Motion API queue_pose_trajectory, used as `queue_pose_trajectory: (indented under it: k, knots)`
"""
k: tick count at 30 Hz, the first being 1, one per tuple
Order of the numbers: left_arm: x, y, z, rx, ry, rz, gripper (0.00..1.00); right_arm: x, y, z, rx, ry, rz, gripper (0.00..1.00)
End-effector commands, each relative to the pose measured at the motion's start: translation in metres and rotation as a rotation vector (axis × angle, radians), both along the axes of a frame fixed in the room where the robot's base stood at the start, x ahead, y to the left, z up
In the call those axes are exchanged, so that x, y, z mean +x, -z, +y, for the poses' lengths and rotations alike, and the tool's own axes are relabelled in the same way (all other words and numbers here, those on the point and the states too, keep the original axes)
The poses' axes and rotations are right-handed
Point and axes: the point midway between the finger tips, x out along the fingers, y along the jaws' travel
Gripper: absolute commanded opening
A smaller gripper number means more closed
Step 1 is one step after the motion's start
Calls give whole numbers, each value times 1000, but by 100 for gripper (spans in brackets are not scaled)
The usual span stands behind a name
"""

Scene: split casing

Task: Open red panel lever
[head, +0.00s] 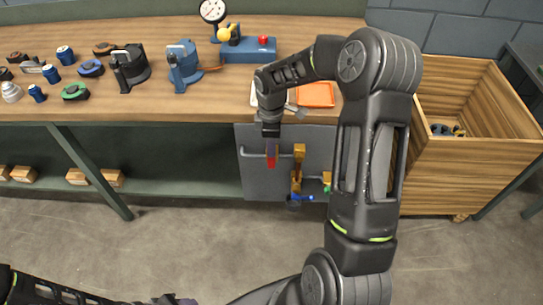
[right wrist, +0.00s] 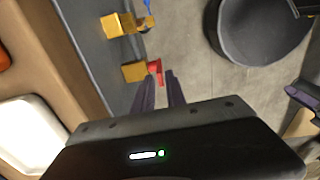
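The red lever (head: 271,161) is on the grey panel (head: 255,184) below the bench's front edge. In the right wrist view the red lever (right wrist: 155,72) sticks out from a yellow block (right wrist: 134,71). My right gripper (head: 271,145) points down at the lever from above. Its two purple fingers (right wrist: 160,80) are apart, with the lever just at their tips, nearer the left finger. I cannot tell whether they touch it. My left gripper (head: 175,301) shows only partly at the bottom edge of the head view, and its opening is hidden.
Other yellow blocks (head: 299,152) with a blue lever (head: 300,198) and a green part (head: 327,190) sit beside the red lever. The bench (head: 200,108) overhangs the panel and holds an orange tray (head: 315,95) and several tools. A wooden crate (head: 470,165) stands at the right.

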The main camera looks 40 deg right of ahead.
Motion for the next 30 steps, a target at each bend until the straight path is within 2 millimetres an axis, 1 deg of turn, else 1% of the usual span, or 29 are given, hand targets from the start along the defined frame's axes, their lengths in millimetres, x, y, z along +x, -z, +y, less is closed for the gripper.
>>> queue_pose_trajectory:
  k: [1, 6, 10, 14, 20, 27, 30]
  knots:
    - [0, -2, 0, 0, 0, 0, 52, -1, 8, 1, 2, 0, 5, 16]
    - [0, -5, 0, 0, 0, 0, 52, -1, 35, 0, 2, 1, 4, 16]
    - [0, -6, 0, 0, 0, 0, 52, -1, 49, 0, 1, 1, 3, 16]
    - [0, -6, 0, 0, 0, 1, 52, 0, 54, 0, 0, 1, 0, 16]
    - [0, -6, 0, 0, 0, 0, 52, 0, 54, 0, 0, 1, 0, 16]
    - [0, -6, 0, 0, 0, 1, 52, 0, 54, 0, 0, 1, 0, 0]
    - [0, -6, 0, 0, 0, 0, 52, 0, 54, 0, 0, 1, 0, 0]
